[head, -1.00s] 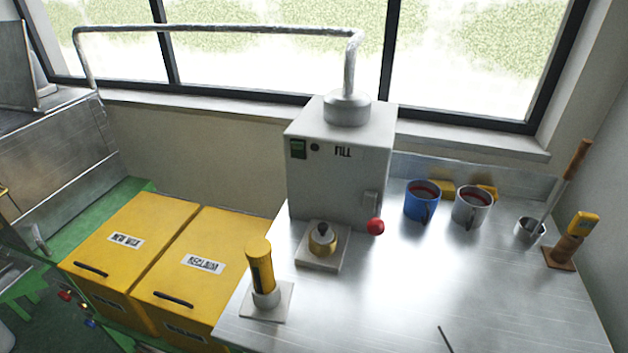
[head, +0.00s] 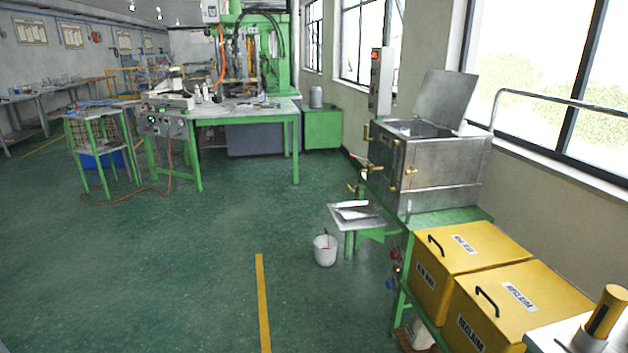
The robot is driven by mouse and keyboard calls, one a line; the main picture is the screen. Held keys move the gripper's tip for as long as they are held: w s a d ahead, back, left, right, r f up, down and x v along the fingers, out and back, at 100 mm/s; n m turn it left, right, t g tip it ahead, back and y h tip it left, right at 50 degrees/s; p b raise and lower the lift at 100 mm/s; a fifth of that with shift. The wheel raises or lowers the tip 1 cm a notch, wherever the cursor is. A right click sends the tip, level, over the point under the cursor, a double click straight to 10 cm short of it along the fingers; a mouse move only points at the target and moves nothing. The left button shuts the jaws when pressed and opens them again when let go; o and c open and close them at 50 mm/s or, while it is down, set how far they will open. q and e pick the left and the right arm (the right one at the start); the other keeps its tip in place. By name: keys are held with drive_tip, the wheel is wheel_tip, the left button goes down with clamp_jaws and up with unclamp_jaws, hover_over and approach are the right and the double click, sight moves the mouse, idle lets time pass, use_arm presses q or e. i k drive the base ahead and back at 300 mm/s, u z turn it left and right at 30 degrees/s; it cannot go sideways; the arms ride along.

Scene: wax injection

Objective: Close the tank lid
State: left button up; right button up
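The tank (head: 440,170) is a steel box on a green stand at the right of the head view, below the window. Its lid (head: 445,98) is a flat steel plate standing up, tilted back, at the rear edge of the tank top. The dark tank opening (head: 415,129) shows in front of the lid. Brass taps sit on the tank's front side. Neither of my grippers is in view.
Two yellow bins (head: 470,250) with black handles stand right of the tank. A white bucket (head: 325,250) is on the floor below a small tray (head: 356,215). A green workbench (head: 245,112) stands further back. The green floor (head: 200,270) in front is open.

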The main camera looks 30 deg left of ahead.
sight(445, 98)
drive_tip(key=u, duration=0.95)
drive_tip(key=i, duration=0.6)
drive_tip(key=u, duration=0.55)
drive_tip(key=i, duration=2.05)
drive_tip(key=z, duration=0.35)
drive_tip(key=i, duration=1.55)
drive_tip(key=z, duration=1.85)
drive_tip(key=i, duration=0.65)
drive_tip(key=z, duration=0.5)
drive_tip(key=k, duration=0.5)
drive_tip(key=u, duration=2.4)
drive_tip(key=i, duration=1.6)
